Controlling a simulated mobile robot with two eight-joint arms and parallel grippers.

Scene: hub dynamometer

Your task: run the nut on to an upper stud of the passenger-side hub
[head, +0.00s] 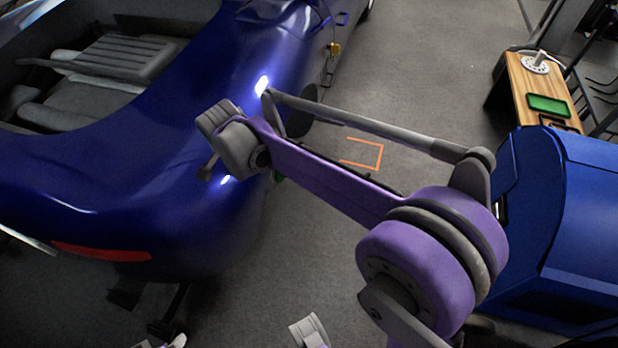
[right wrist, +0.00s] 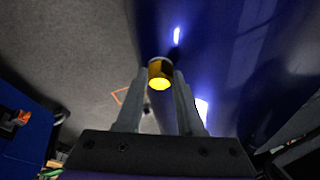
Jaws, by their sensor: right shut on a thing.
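My right gripper (right wrist: 160,80) shows in the right wrist view, its two grey fingers shut on a short yellow cylindrical piece, which looks like the nut (right wrist: 160,75). The blue bodywork of the car (right wrist: 215,60) lies beyond and to the right of the fingertips. In the head view my purple right arm reaches from the lower right to the side of the blue car (head: 190,110). Its wrist hides most of the gripper and the nut there. The hub and its studs cannot be made out in either view. I cannot make out my left gripper.
A blue cabinet (head: 575,190) stands at the right. Behind it is a wooden-topped bench (head: 520,85) with a green tray (head: 548,104). An orange marking (head: 380,157) lies on the open grey floor (head: 420,60) beside the car. The car body closely borders my right wrist.

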